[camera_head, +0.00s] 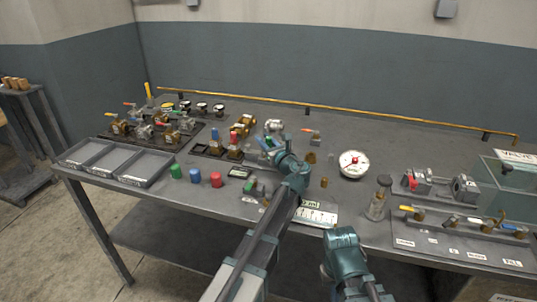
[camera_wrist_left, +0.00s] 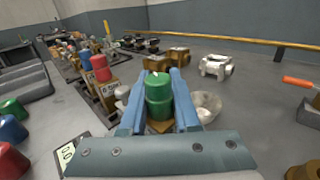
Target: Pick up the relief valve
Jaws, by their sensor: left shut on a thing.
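The relief valve with a green cap (camera_wrist_left: 158,98) is between the two blue fingers of my left gripper (camera_wrist_left: 158,76) in the left wrist view. The fingers are shut on the cap's sides, and a little brass body shows below it. In the head view my left gripper (camera_head: 270,146) is over the middle of the table, and its wrist hides most of the valve. I cannot tell whether the valve touches the surface below. My right gripper (camera_head: 344,245) is low at the table's front edge; its fingers are hidden.
Red-capped (camera_wrist_left: 100,68) and blue-capped valves stand to the left. Loose green, blue and red caps (camera_head: 215,180) lie by grey trays (camera_head: 118,162). A white gauge (camera_head: 353,164) lies right, with bare table behind.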

